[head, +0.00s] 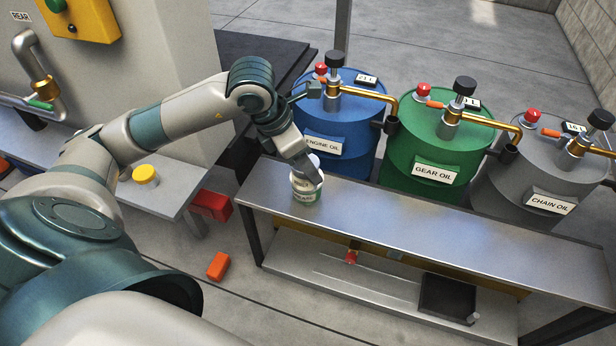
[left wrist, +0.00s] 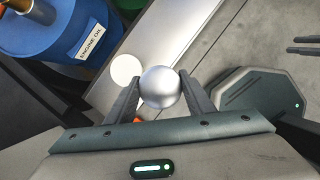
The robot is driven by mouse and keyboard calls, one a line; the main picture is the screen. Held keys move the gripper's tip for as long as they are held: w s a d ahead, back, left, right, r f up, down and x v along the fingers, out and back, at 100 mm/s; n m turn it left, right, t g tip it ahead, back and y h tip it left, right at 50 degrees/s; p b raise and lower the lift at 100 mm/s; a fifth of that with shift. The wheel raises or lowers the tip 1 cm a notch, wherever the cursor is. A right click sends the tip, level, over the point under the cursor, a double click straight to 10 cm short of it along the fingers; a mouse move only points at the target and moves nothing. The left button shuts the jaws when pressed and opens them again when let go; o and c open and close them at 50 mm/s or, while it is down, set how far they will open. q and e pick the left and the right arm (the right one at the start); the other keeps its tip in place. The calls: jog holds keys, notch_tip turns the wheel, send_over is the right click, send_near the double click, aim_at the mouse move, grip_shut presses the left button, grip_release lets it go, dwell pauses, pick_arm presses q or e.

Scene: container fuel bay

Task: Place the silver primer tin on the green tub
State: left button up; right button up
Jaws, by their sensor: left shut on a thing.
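The silver primer tin (left wrist: 160,87) is between the two fingers of my left gripper (left wrist: 158,90), which is shut on it. In the head view the left gripper (head: 312,172) is just above the green tub (head: 305,197), and its fingers partly hide the tin. The green tub has a white top and a green label band, and it stands at the left end of the metal bench. Its white top (left wrist: 125,69) shows beside the tin in the left wrist view. Whether tin and tub touch is unclear. Two dark prongs (left wrist: 304,45) at the right edge may be my right gripper.
The metal bench (head: 430,215) is clear to the right of the tub. Blue (head: 345,125), green (head: 432,150) and grey (head: 520,195) oil drums with pumps stand behind it. A yellow-lidded pot (head: 145,175) is on the left bench. An orange block (head: 218,266) lies on the floor.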

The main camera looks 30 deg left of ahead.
pick_arm(q)
jog(key=w+a+f, duration=0.6)
jog(key=w+f, duration=0.1)
jog(key=w, duration=0.2)
jog(key=shift+w+a, duration=0.15)
jog(key=shift+w, duration=0.25)
jog(key=shift+f, duration=2)
jog(key=shift+f, duration=0.15)
jog(key=o, duration=1.2)
jog(key=shift+r, duration=0.2)
jog(key=v, duration=1.2)
